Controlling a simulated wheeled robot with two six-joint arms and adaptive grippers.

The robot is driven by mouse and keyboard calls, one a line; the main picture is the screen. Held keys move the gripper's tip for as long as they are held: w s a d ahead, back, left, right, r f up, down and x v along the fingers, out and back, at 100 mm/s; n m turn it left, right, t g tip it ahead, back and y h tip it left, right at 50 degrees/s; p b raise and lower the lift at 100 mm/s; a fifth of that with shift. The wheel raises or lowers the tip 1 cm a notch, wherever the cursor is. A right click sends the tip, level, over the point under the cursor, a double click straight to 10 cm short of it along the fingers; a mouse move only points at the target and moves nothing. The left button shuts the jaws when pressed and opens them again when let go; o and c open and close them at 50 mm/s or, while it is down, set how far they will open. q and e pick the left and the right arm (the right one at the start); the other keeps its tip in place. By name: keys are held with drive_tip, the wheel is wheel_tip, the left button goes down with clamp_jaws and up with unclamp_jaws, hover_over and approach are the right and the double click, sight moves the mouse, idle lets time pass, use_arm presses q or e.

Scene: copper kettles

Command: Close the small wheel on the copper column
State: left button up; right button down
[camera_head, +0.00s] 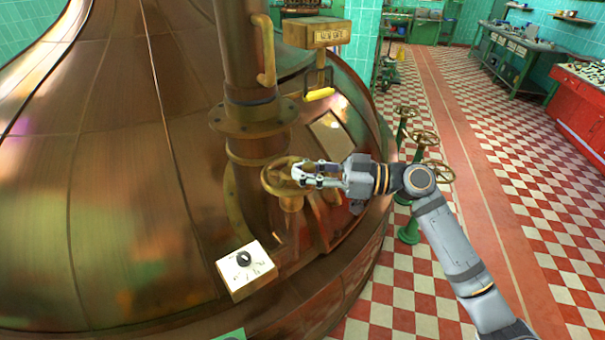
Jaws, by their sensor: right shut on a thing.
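The small brass wheel (272,178) sits low on the front of the copper column (240,75), which rises from the big copper kettle (120,190). My right arm comes in from the right, and my right gripper (302,176) is at the right part of the wheel's rim. It is shut on the wheel, with its fingers over part of the rim. The left part of the wheel shows clear of the fingers. My left gripper is not in view.
A white box with a black knob (244,258) is on the kettle below the wheel. A brass box (318,33) with a yellow handle (320,94) is above. Green stands with brass handwheels (424,137) are to the right. The checkered floor (540,190) has free room.

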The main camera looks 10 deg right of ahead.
drive_tip(key=shift+s+f, duration=0.15)
drive_tip(key=shift+f, duration=0.15)
idle(0.6)
drive_tip(key=c, duration=1.6)
unclamp_jaws()
drive_tip(key=o, duration=0.5)
drive_tip(key=shift+s+d+r, duration=0.3)
drive_tip(key=shift+s, duration=0.1)
drive_tip(key=shift+w+a, duration=0.1)
drive_tip(key=shift+w, duration=0.1)
drive_tip(key=shift+v, duration=3.8)
drive_tip(key=shift+c, duration=0.4)
